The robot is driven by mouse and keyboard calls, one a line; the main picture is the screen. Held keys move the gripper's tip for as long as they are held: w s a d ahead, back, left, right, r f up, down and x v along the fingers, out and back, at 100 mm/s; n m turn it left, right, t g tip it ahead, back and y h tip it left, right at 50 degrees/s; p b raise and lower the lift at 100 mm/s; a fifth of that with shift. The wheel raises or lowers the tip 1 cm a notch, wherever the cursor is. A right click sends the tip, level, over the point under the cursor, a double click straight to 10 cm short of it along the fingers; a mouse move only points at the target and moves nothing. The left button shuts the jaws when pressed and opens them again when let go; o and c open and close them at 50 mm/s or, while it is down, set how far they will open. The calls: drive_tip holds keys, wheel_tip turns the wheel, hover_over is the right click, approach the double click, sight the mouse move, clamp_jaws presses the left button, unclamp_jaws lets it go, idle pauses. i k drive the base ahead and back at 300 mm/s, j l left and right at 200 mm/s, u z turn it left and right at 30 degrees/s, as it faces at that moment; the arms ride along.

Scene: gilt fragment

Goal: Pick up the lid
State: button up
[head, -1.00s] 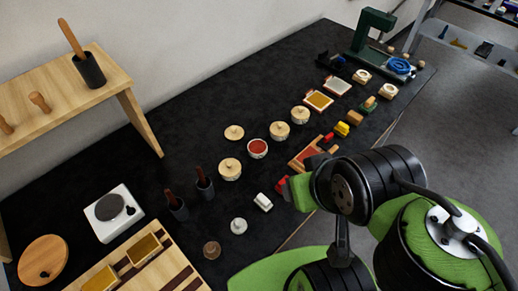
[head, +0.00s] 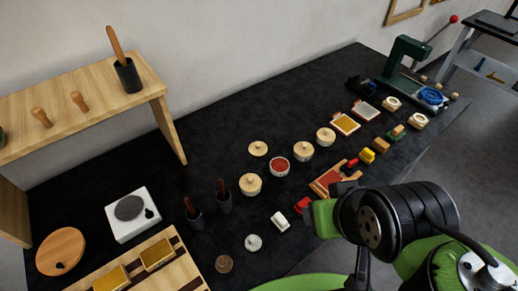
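A flat round pale wooden lid (head: 258,149) with a small knob lies on the black table in the head view. Just right of and nearer than it stands an open pot (head: 279,166) with red contents. Similar pots with their lids on stand around it: one nearer (head: 250,184) and two to the right (head: 303,150) (head: 325,136). My green and black arm fills the lower right, well apart from the lid. I cannot make out my gripper's fingers.
Two dark-handled tools in dark holders (head: 222,196), a white block (head: 280,221) and a small white knobbed piece (head: 253,243) stand nearer. A wooden shelf (head: 80,82) stands at the back left. The table behind the lid is clear.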

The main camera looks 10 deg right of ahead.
sight(257, 148)
drive_tip(key=i+l+u, duration=0.15)
drive_tip(key=l+u, duration=1.55)
